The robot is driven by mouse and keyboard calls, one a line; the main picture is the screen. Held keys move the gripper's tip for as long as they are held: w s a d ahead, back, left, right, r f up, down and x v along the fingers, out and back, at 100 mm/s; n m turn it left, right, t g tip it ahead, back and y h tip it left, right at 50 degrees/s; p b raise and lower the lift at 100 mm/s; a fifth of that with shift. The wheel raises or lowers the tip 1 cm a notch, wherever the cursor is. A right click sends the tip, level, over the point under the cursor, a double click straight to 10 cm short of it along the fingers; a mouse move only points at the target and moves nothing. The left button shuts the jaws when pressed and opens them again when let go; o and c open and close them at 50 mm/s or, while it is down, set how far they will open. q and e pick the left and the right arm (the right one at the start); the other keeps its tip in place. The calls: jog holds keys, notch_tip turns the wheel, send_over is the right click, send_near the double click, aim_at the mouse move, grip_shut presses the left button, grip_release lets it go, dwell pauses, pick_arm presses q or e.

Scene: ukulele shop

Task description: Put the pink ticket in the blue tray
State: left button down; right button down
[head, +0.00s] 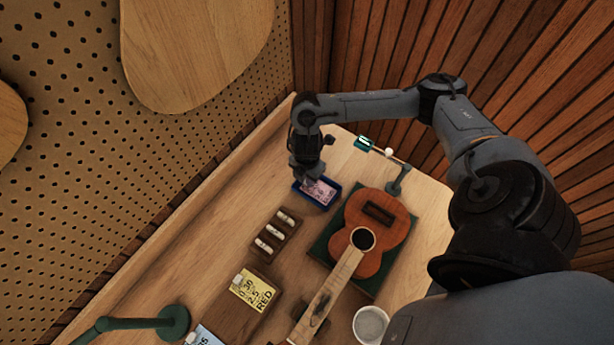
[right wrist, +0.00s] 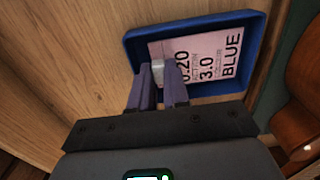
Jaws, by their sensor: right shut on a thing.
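The pink ticket (right wrist: 205,60) carries printed text ending in the word BLUE. In the right wrist view it is over the blue tray (right wrist: 190,24), within its rim; I cannot tell whether it touches the tray floor. The blue tray (head: 327,204) also shows in the head view, with the pink ticket (head: 319,191) in its outline. My right gripper (right wrist: 160,75) is shut on a small pale tab at the ticket's edge. In the head view my right gripper (head: 308,180) is at the tray's upper left side. My left gripper is not in view.
A ukulele (head: 382,225) lies on a green mat just right of the tray. A wooden block with several pale pieces (head: 273,231), a yellow ticket (head: 254,288), a green stand (head: 173,322) and a white cup (head: 370,324) are nearer the front. Bare wood lies left of the tray.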

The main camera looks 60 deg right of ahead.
dwell(0.5)
jog(key=shift+p, duration=0.3)
jog(key=c, duration=1.2)
grip_release()
jog(key=shift+o, duration=0.8)
jog(key=shift+o, duration=0.8)
jog(key=shift+r, duration=0.1)
